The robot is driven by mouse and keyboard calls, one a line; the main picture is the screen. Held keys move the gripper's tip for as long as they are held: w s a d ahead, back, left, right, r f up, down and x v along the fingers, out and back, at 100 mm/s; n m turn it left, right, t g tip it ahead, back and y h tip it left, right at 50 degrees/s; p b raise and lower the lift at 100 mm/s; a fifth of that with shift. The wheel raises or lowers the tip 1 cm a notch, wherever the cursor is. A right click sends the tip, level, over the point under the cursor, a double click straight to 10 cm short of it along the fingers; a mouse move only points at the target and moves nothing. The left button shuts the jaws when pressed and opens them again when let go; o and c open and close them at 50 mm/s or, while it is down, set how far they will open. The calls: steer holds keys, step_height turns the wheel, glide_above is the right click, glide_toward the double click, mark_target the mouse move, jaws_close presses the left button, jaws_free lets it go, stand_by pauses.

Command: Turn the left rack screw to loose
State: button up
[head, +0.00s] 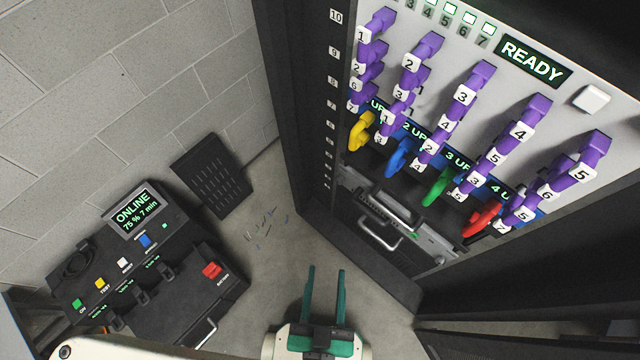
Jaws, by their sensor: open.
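My gripper (326,268) has two green fingers, apart and empty, at the bottom middle of the head view. It is over the floor, in front of and below the rack, touching nothing. The black rack (300,110) stands on the right, with numbers along its left post. Low in it sits a dark unit with metal handles (385,238). The left rack screw is too small or too dark for me to make out on this unit or the post.
Purple numbered plugs (463,90) and yellow (361,132), blue (398,158), green (437,187) and red (483,217) levers stick out above the unit. A READY display (532,62) is lit. A black power box (190,300) stands left; a slotted panel (210,175) leans on the wall. Small loose parts (262,228) lie on the floor.

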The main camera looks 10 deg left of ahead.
steer(key=w+f+m+t, duration=0.3)
steer(key=w+f+m, duration=0.6)
steer(key=m+g+h, duration=0.4)
steer(key=m+h, duration=0.7)
steer(key=m, duration=1.4)
glide_toward(337, 182)
steer(key=x, duration=0.7)
steer(key=shift+w+r, duration=0.1)
steer(key=shift+w, duration=0.05)
steer(key=shift+w+d, duration=0.15)
steer(key=shift+d, duration=0.2)
steer(key=shift+w, duration=0.1)
steer(key=c, duration=1)
